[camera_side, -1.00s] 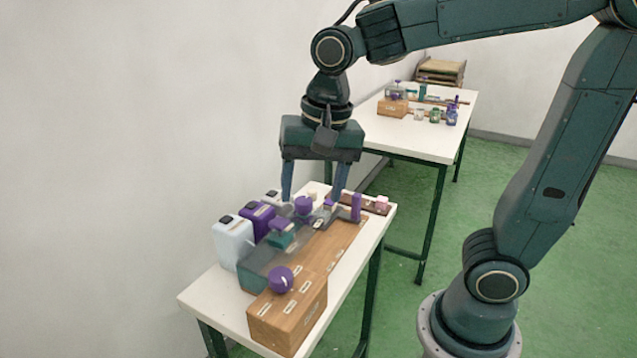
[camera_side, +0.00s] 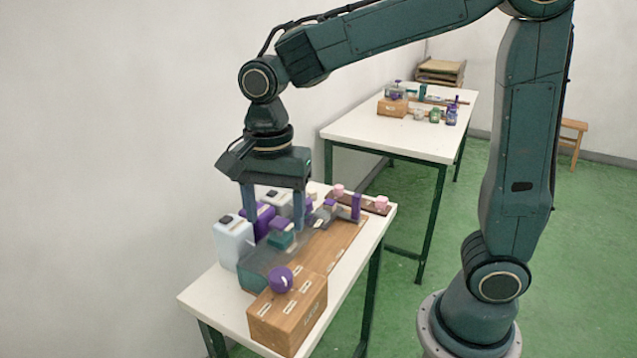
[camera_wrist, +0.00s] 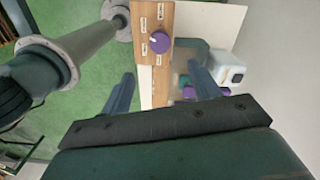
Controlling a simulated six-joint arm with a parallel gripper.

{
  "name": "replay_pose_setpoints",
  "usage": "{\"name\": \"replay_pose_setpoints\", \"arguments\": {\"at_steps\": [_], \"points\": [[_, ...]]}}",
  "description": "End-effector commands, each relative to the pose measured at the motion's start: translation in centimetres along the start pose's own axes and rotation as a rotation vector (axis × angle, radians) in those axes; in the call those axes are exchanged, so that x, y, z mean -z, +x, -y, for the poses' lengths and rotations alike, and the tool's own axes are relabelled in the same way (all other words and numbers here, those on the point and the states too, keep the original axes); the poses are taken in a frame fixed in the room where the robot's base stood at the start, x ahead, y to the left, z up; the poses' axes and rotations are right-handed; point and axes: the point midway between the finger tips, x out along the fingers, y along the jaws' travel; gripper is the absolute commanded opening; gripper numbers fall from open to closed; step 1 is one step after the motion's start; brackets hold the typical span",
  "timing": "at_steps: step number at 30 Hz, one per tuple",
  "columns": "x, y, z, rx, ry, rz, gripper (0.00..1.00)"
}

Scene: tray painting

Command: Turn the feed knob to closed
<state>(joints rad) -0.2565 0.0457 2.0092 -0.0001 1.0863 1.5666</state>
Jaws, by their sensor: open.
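A round purple knob (camera_side: 280,279) sits on top of the wooden box at the near end of the white table. The wrist view shows this knob (camera_wrist: 159,43) from above, with a pale pointer mark and small white labels around it, too small to read. My gripper (camera_side: 275,222) is open and points down, above and behind the knob, over the middle of the bench equipment. In the wrist view my gripper (camera_wrist: 160,75) has its fingers wide apart with nothing between the tips, and the knob lies beyond them. The fingers do not touch the knob.
A white canister (camera_side: 232,240) and a purple canister (camera_side: 264,216) stand along the wall side. A second white table (camera_side: 400,133) stands behind. The space above the knob is clear.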

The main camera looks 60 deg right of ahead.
Motion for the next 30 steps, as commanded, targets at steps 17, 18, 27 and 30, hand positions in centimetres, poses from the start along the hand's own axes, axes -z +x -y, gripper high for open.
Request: {"name": "replay_pose_setpoints", "arguments": {"at_steps": [17,18,27,30], "points": [[0.0,8.1,-0.1,-0.006,-0.001,0.0,0.62],[0.0,8.7,-0.1,-0.004,-0.001,0.0,0.62],[0.0,12.0,-0.1,-0.002,-0.001,0.0,0.62],[0.0,12.5,-0.1,-0.002,-0.001,0.0,0.62]]}}
